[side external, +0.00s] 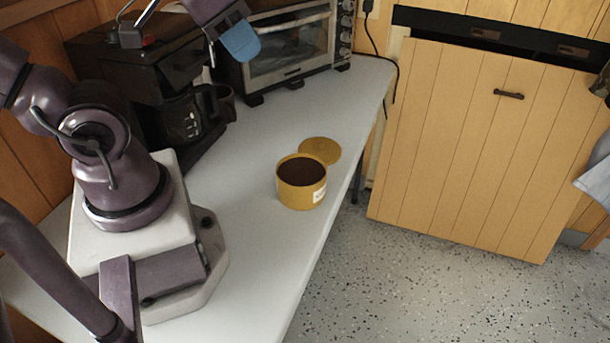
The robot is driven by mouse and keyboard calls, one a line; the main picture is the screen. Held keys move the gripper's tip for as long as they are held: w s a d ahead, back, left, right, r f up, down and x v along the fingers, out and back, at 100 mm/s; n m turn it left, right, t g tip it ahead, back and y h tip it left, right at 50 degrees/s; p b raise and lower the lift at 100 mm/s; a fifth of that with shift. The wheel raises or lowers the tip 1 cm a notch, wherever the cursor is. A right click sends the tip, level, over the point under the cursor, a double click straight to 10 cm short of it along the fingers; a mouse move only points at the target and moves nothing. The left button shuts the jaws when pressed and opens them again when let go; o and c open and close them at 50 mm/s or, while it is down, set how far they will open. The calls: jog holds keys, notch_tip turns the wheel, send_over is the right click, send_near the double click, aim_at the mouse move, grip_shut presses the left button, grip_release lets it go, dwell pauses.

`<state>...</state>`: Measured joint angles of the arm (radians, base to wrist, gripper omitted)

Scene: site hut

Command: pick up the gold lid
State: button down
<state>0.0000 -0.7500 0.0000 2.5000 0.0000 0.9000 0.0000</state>
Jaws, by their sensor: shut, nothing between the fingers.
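The gold lid (322,149) is a round flat disc lying on the white counter, just behind and to the right of a gold tin. The tin hides a small part of its near edge. The open gold tin (290,197) stands upright, with dark brown contents and a pale label at its lower right. My gripper (241,44) shows at the top of the side view, purple with a blue end. It is shut and empty, in the air up and to the left of the lid, well apart from it.
A coffee maker (115,65) with a glass jug and a dark mug stand at the back left, near a toaster oven (290,50). The counter (245,160) is clear around the tin and lid. Its right edge is close to both, with speckled floor below.

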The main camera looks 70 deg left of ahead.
dwell(0.4)
jog(key=c, duration=0.9)
grip_release()
jog(key=m+g, duration=0.6)
jog(key=m, duration=1.4)
send_over(320, 143)
notch_tip(320, 143, down, 21)
jog(key=f, duration=0.7)
jog(key=shift+w+d, duration=0.1)
jog(key=shift+w, duration=0.1)
jog(key=shift+s+f, duration=0.15)
jog(key=shift+f, duration=2.5)
